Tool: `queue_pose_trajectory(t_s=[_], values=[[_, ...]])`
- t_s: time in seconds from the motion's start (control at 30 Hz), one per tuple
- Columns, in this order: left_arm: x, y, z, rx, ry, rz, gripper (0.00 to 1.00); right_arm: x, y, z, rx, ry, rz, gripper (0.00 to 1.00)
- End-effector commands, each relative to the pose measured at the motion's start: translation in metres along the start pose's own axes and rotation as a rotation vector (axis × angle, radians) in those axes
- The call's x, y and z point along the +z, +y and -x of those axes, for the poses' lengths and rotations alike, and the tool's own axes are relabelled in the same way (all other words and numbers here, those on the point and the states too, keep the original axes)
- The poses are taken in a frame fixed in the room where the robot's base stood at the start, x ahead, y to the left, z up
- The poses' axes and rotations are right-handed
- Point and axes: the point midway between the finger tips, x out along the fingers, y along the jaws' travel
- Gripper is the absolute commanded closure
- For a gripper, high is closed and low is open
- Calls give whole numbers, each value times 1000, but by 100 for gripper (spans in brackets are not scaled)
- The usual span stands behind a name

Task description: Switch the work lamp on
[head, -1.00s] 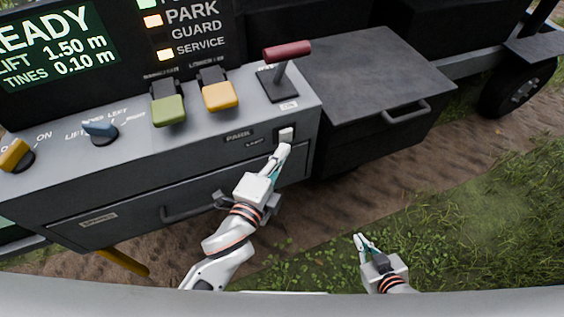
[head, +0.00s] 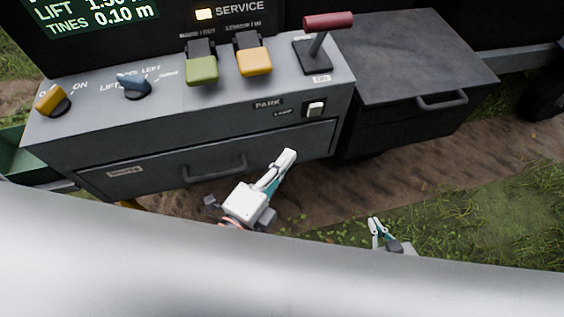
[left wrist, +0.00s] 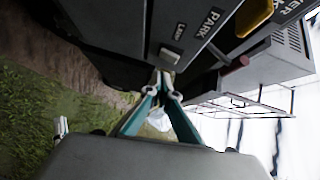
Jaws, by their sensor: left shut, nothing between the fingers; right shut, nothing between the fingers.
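The lamp switch (head: 315,109) is a small pale rocker on the front face of the grey console, right of the middle, beside a small label reading LAMP. It also shows in the left wrist view (left wrist: 168,54), just beyond the fingertips. I cannot tell which way the rocker is set. My left gripper (head: 288,156) is shut and empty, in front of the console and below the switch, apart from it. Its closed fingers also show in the left wrist view (left wrist: 163,84). My right gripper (head: 377,226) is shut and empty, low over the grass to the right.
The console top carries a yellow knob (head: 52,101), a blue knob (head: 134,87), a green rocker (head: 201,70), a yellow rocker (head: 253,61) and a red-handled lever (head: 328,21). A drawer with a handle (head: 215,168) lies below. A dark box (head: 415,60) stands to the right.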

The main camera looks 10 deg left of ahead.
Motion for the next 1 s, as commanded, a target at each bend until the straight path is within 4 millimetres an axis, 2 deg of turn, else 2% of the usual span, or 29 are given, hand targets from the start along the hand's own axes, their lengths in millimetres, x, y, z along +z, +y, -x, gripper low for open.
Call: queue_pose_trajectory(t_s=[0.23,0.83,0.93,1.0], values=[[0,0,15,0,-1,-1,100,0,0,0,0,0,0,100],[0,1,15,2,-1,4,100,0,0,0,0,0,0,100],[9,15,15,31,-16,75,100,-1,0,0,0,1,0,100],[24,38,16,77,-45,196,100,-2,-1,0,-1,4,0,100]])
